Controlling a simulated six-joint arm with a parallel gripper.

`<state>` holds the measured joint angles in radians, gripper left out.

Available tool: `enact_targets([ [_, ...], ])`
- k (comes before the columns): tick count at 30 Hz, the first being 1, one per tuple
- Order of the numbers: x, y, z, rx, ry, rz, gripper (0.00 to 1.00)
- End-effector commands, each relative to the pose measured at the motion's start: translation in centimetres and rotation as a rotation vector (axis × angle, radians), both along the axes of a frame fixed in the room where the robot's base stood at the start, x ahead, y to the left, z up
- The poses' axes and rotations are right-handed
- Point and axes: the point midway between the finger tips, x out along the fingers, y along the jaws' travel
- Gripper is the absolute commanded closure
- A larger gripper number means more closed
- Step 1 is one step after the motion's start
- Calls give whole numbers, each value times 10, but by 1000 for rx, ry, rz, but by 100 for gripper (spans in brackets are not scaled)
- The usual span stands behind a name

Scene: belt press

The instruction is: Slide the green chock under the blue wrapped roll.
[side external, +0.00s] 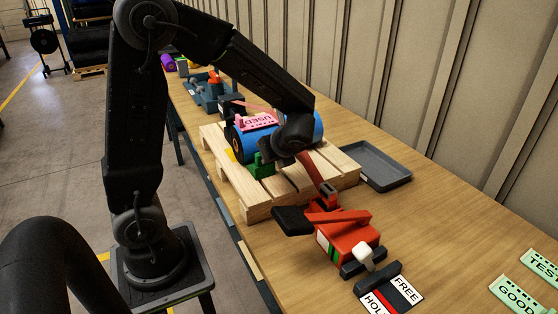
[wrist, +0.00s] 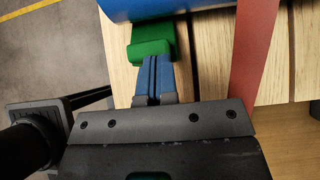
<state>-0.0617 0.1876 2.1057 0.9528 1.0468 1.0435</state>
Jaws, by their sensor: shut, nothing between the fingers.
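The blue wrapped roll (side external: 318,127) lies on a wooden pallet with a pink "USED" tag (side external: 258,121) on it. Its lower edge shows at the top of the wrist view (wrist: 170,8). The green chock (side external: 262,166) sits on the pallet slats against the near side of the roll; in the wrist view the chock (wrist: 150,42) meets the roll's edge. How far it reaches under the roll is hidden. My gripper (wrist: 157,62) is shut and empty, its blue fingertips right at the chock's near side. In the side view my arm hides the fingers.
The wooden pallet (side external: 254,208) stands on the bench. A red strap (wrist: 252,50) runs beside my gripper to a red tool (side external: 345,240) with black handles in front. A grey tray (side external: 376,166) lies right of the pallet. FREE/HOLD (side external: 390,292) and green signs lie near the front.

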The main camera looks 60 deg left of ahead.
Motion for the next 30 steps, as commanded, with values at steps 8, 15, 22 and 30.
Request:
enact_targets([
  [8,-1,12,-1,1,2,-1,100],
  [15,-1,10,-1,1,4,-1,100],
  [22,0,-22,0,1,1,-7,100],
  [30,1,-69,38,-1,-6,-6,100],
])
